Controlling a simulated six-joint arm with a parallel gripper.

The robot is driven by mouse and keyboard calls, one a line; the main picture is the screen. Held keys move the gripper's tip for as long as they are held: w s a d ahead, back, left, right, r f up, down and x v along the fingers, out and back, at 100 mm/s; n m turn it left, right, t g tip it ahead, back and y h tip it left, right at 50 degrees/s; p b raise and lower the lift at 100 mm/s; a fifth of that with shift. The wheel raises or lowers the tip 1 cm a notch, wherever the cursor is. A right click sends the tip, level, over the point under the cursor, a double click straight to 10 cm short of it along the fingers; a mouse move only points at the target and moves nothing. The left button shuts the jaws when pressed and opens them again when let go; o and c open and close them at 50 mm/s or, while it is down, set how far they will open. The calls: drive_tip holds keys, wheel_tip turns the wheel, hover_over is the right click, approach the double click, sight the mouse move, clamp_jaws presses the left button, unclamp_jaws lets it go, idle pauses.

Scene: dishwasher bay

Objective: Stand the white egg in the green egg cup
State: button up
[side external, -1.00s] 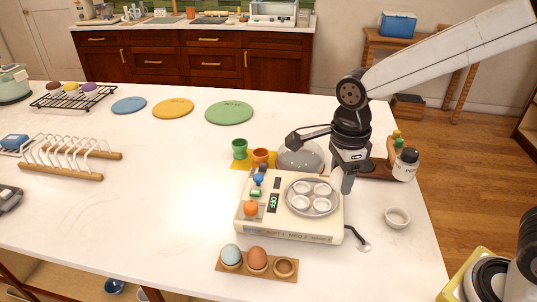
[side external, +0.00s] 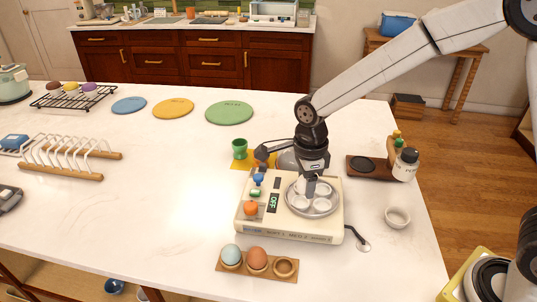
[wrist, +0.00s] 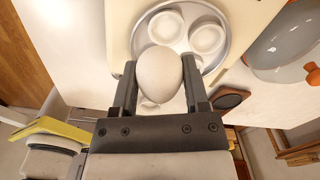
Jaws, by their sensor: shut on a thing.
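The white egg (wrist: 159,75) is between the two fingers of my gripper (wrist: 160,68) in the wrist view, with a finger against each side. In the side view my gripper (side external: 311,188) is over the round metal tray (side external: 290,208) of the cream egg cooker (side external: 290,233). The egg is hard to pick out there against the pale tray cups, and I cannot tell its height above them.
A grey domed lid (side external: 286,160) is behind the cooker, partly hidden by my gripper. A wooden holder (side external: 257,271) with a blue egg and a brown egg is in front. A small white bowl (side external: 397,217) is at right.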

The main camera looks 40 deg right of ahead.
sight(300, 204)
drive_tip(key=shift+w+a+f, duration=0.1)
drive_tip(key=shift+w+f, duration=0.45)
drive_tip(key=shift+f, duration=1.4)
drive_tip(key=shift+f, duration=0.2)
drive_tip(key=o, duration=0.7)
drive_tip(key=shift+r, duration=0.1)
drive_tip(key=shift+s+r, duration=0.15)
drive_tip(key=shift+r, duration=3.7)
